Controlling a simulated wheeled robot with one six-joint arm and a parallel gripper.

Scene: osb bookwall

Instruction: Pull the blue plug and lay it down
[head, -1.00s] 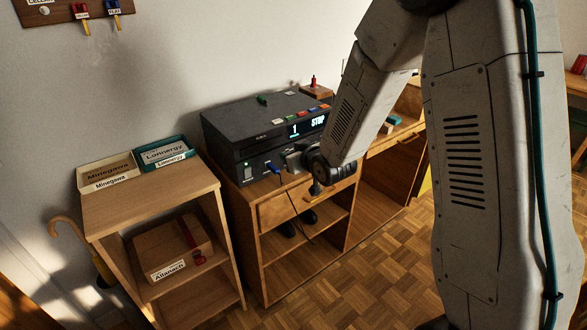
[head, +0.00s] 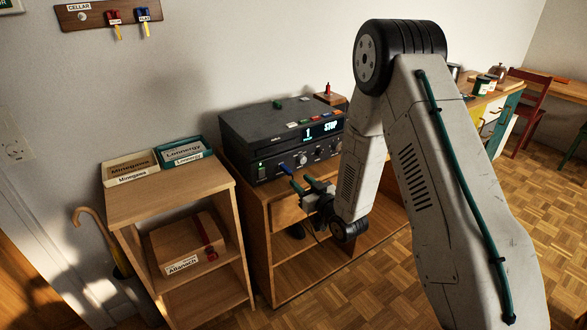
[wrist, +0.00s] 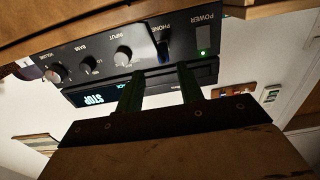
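The blue plug (head: 287,169) sits in the front of the black audio device (head: 247,140), at the jack labelled PHONES. The wrist view, which is upside down, shows the plug (wrist: 164,52) end-on and partly in shadow. My gripper (head: 306,185) is in front of the device, just below and right of the plug in the head view. Its two dark green fingers are apart with nothing between them. In the wrist view my gripper (wrist: 160,82) points at the device front, and the plug lies beyond the gap between the fingertips. The plug's cable cannot be made out.
The device stands on a wooden cabinet (head: 258,222) with open shelves. Left of it, a wooden shelf unit (head: 180,198) holds a cream tray (head: 131,168) and a teal tray (head: 187,151). A small wooden stand (head: 330,99) is behind the device's right end. Parquet floor is open at right.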

